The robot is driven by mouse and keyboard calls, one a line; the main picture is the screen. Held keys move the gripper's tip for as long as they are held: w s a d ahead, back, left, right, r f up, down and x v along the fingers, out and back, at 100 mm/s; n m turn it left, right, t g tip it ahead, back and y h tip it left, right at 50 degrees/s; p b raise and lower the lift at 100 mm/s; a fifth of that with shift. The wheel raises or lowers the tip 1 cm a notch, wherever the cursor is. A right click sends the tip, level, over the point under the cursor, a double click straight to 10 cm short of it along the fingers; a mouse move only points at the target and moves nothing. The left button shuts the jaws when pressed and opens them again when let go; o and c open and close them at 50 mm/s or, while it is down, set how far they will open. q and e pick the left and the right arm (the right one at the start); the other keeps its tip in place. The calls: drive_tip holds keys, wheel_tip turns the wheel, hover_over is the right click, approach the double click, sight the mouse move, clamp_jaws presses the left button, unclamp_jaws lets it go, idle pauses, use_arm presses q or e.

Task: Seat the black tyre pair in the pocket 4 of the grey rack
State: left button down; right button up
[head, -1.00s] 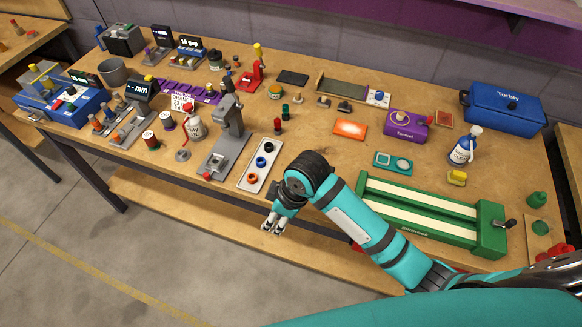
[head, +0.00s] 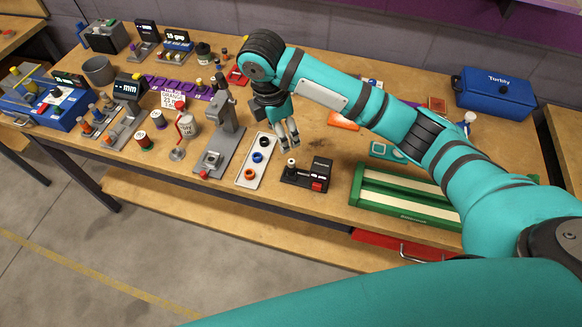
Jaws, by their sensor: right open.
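A light grey tray (head: 242,177) lies near the table's front edge. On it a black ring (head: 263,141), which looks like the black tyre pair, sits at the far end. I cannot tell which thing is the grey rack, and no pocket numbers are readable. My right gripper (head: 289,145) is open and empty. It points down just right of the black ring, apart from it. My left gripper is not in view.
A black fixture (head: 305,175) with a red block stands right of the tray. A grey press-like stand (head: 222,135) rises close on the left. A green-framed fixture (head: 410,196) lies to the right.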

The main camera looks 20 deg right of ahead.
sight(291, 162)
drive_tip(key=f, duration=0.3)
drive_tip(key=d+f+p, duration=0.1)
drive_tip(key=f, duration=0.4)
drive_tip(key=shift+w+d+f+p, duration=0.15)
drive_tip(key=shift+f+p, duration=0.2)
drive_tip(key=shift+p, duration=0.05)
drive_tip(key=shift+d+f+p, duration=0.1)
drive_tip(key=shift+f+p, duration=0.25)
drive_tip(key=shift+f, duration=0.15)
drive_tip(key=f, duration=0.2)
drive_tip(key=f+p, duration=0.1)
drive_tip(key=shift+d+f, duration=0.25)
drive_tip(key=shift+f, duration=0.45)
drive_tip(key=shift+c, duration=0.2)
clamp_jaws()
